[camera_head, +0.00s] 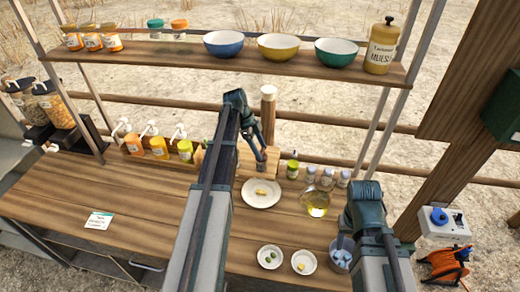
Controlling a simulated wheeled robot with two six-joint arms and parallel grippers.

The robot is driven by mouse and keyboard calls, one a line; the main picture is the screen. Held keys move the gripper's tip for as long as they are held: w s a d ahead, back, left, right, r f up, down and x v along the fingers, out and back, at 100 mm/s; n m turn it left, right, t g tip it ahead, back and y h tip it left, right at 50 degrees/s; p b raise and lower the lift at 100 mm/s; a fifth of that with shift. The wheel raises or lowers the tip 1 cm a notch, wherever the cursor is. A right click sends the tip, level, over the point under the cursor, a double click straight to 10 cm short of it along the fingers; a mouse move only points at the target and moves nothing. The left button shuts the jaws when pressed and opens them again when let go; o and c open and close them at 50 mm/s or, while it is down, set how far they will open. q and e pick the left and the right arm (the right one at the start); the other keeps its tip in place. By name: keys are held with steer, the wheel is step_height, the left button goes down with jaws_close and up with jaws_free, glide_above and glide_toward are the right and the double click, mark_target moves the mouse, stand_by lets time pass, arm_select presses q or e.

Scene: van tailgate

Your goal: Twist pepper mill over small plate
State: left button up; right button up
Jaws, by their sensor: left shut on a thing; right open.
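Two small bowls (270,257) (304,262) and a grey cup (341,254) stand at the front. An oil flask (315,204) and several jars stand right of the plate. Bottles and a wooden box (228,160) are behind. A shelf (200,63) with bowls hangs above. The counter's left is mostly clear.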

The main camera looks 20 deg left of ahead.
arm_select(q)
steer(key=shift+m, duration=0.5)
steer(key=o, duration=1.4)
steer(key=shift+a+r+p, duration=0.2)
steer(key=shift+r+p, duration=0.3)
steer(key=p+v, duration=0.4)
steer(key=shift+w+d+r, duration=0.1)
steer(key=a, duration=0.8)
steer(key=s+a, duration=0.1)
steer(key=a, duration=0.3)
steer(key=shift+a, duration=0.1)
